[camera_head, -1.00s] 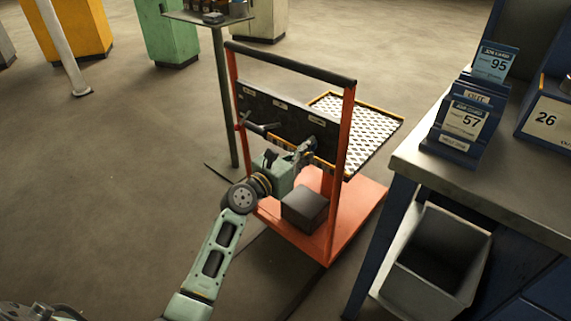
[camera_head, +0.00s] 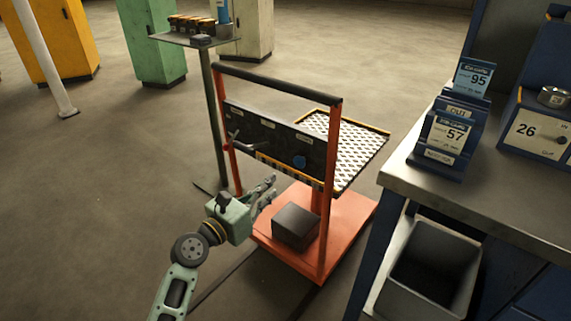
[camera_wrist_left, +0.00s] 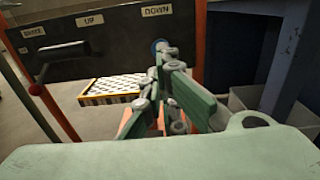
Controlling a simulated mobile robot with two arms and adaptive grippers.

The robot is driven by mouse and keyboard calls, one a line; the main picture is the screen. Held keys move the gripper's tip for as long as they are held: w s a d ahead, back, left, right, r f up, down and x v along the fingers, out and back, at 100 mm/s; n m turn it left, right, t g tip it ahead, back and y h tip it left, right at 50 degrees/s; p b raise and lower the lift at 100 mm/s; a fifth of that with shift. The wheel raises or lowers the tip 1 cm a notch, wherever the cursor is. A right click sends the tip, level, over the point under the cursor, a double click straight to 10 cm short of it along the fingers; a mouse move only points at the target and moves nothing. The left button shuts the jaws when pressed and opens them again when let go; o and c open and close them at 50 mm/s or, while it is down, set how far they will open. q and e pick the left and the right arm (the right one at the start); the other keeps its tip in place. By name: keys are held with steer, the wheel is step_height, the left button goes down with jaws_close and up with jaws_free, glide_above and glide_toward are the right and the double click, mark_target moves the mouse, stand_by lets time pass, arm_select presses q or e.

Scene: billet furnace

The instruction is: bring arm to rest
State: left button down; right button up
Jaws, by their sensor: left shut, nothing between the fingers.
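My left gripper (camera_head: 265,190) is in front of the orange cart, apart from its black control panel (camera_head: 268,138). Its fingers are shut with nothing between them. In the left wrist view my gripper (camera_wrist_left: 163,55) points toward the panel, which carries labels including UP and DOWN. A blue round button (camera_head: 299,162) shows at the panel's right end, and it is partly behind the fingertips in the left wrist view (camera_wrist_left: 157,46). A lever handle (camera_head: 234,140) sticks out at the panel's left. My right gripper is not in view.
The orange cart (camera_head: 345,215) carries a dark box (camera_head: 296,227) and a perforated platform (camera_head: 350,150). A workbench (camera_head: 400,178) with card holders (camera_head: 447,140) stands at right, a grey bin (camera_head: 428,270) below it. A small stand (camera_head: 209,100) is behind left.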

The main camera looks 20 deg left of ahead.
arm_select(q)
steer(key=s+d+f+m+g+y, duration=0.1)
steer(key=s+d+f+m+g, duration=0.15)
steer(key=s+f+m, duration=0.65)
steer(key=s+d+f+m+g+y, duration=0.1)
steer(key=s+f+m+g, duration=0.3)
steer(key=f, duration=0.9)
steer(key=s+d+f+m+g+y, duration=0.1)
steer(key=s+f+m+g, duration=0.3)
steer(key=f+m, duration=0.5)
steer(key=s+a+f+m+g+y, duration=0.1)
steer(key=s+f+m+g, duration=0.1)
steer(key=s+f+m, duration=0.5)
steer(key=s+f+m+g+y, duration=0.2)
steer(key=s+f+m, duration=0.3)
steer(key=s, duration=0.5)
steer(key=s+a+p, duration=0.2)
steer(key=s+p, duration=0.6)
steer(key=s, duration=0.1)
steer(key=s+a+f+g+p, duration=0.1)
steer(key=s+p, duration=0.7)
steer(key=s, duration=0.1)
steer(key=shift+a+f+m, duration=0.2)
steer(key=shift+a+m, duration=0.1)
steer(key=shift+a, duration=0.1)
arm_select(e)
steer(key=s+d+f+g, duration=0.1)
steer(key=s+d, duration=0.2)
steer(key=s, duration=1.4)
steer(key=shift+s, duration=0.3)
